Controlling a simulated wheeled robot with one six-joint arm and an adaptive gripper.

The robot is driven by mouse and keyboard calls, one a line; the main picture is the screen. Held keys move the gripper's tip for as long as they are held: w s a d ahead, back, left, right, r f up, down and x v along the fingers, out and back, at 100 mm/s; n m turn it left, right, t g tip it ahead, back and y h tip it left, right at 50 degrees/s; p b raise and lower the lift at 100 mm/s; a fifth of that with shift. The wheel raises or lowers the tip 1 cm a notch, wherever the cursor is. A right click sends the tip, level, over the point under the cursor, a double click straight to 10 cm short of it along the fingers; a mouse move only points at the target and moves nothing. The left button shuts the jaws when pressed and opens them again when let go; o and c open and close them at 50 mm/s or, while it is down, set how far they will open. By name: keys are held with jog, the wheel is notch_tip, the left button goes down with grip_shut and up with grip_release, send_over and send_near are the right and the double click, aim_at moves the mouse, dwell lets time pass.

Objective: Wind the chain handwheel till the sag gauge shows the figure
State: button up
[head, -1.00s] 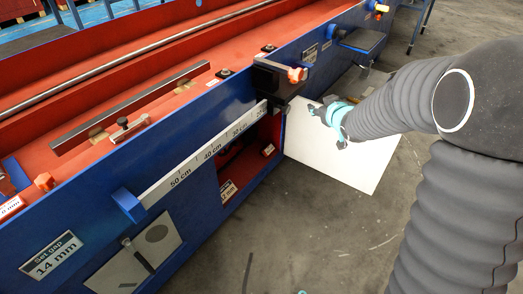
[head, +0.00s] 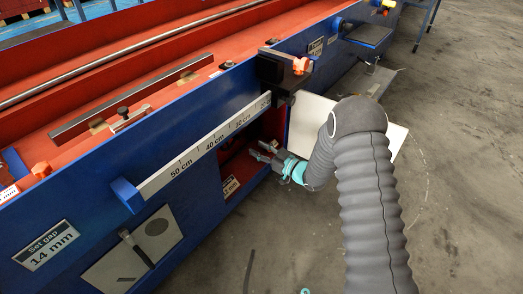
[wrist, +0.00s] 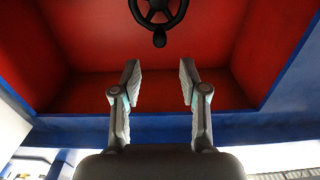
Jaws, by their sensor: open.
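The handwheel (wrist: 158,8) is black with a knob (wrist: 159,40) hanging at its low side; it shows at the top of the wrist view, inside a red recess, partly cut off by the frame. My gripper (wrist: 160,68) is open and empty, its fingers pointing into the recess, apart from the wheel and below it in the picture. In the head view my gripper (head: 262,152) is at the mouth of the recess, and the wheel is not clear there. I cannot identify the sag gauge; a label plate (head: 48,245) reads "Set gap 14 mm".
A blue machine frame (head: 85,210) carries a white scale (head: 205,145) marked in cm. A black block with an orange knob (head: 301,66) is above the recess. A white panel (head: 310,112) stands behind my arm. The recess walls (wrist: 215,45) surround the wheel. Grey floor is open at right.

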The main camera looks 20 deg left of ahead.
aim_at(240, 140)
jog(key=shift+x, duration=4.6)
jog(key=shift+a, duration=0.1)
grip_shut()
